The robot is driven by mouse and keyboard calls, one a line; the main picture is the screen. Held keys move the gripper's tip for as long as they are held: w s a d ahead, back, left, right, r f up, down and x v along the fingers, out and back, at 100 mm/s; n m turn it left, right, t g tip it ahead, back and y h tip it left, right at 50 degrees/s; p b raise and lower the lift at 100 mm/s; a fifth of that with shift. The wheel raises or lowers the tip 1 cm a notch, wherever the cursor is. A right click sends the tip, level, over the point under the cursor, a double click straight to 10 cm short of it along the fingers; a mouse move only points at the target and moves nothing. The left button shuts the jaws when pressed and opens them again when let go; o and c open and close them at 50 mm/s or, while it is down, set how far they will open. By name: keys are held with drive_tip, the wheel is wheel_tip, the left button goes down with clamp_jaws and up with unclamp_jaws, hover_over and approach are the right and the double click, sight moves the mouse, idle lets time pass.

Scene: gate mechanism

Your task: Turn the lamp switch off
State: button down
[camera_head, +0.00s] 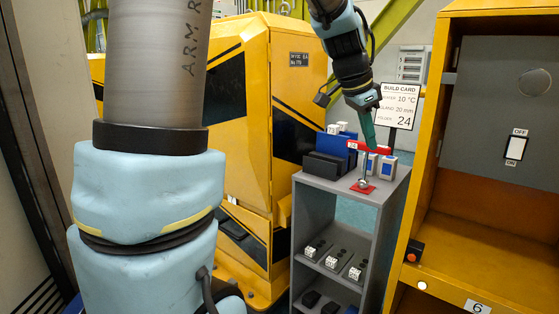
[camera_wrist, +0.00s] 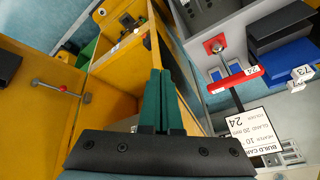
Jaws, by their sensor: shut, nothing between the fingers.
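The switch marked OFF above and ON below is a white rocker (camera_head: 515,148) in a black frame. It is on the grey panel (camera_head: 480,120) inside the yellow cabinet at the right of the head view. I cannot tell which way the rocker is tipped, and I do not make it out in the wrist view. My gripper (camera_head: 369,144) is shut and empty, well left of the switch. Its green fingers point down in front of a red bar marked 24 (camera_head: 369,148). In the wrist view the fingers (camera_wrist: 160,75) are together, apart from the red bar (camera_wrist: 232,81).
A grey shelf (camera_head: 325,185) carries blue and dark blocks and a red-based post (camera_head: 363,187). A build card (camera_head: 399,104) stands behind. The cabinet's yellow frame (camera_head: 425,130) rises between my gripper and the switch. The cabinet floor (camera_head: 490,250) is clear.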

drive_tip(key=s+a+f+n+y, duration=0.1)
drive_tip(key=s+a+f+n, duration=0.2)
drive_tip(key=a, duration=0.6)
drive_tip(key=s+a+f+n+y, duration=0.1)
drive_tip(key=s+a+f+n, duration=0.2)
drive_tip(key=a+f+n, duration=0.4)
drive_tip(key=s+a+f+n+y, duration=0.2)
drive_tip(key=s+a+f+n, duration=0.2)
drive_tip(key=a+f, duration=0.3)
drive_tip(key=a, duration=0.4)
drive_tip(key=shift+f+n+g, duration=0.15)
drive_tip(key=shift+n+g, duration=0.25)
drive_tip(key=shift+d, duration=0.1)
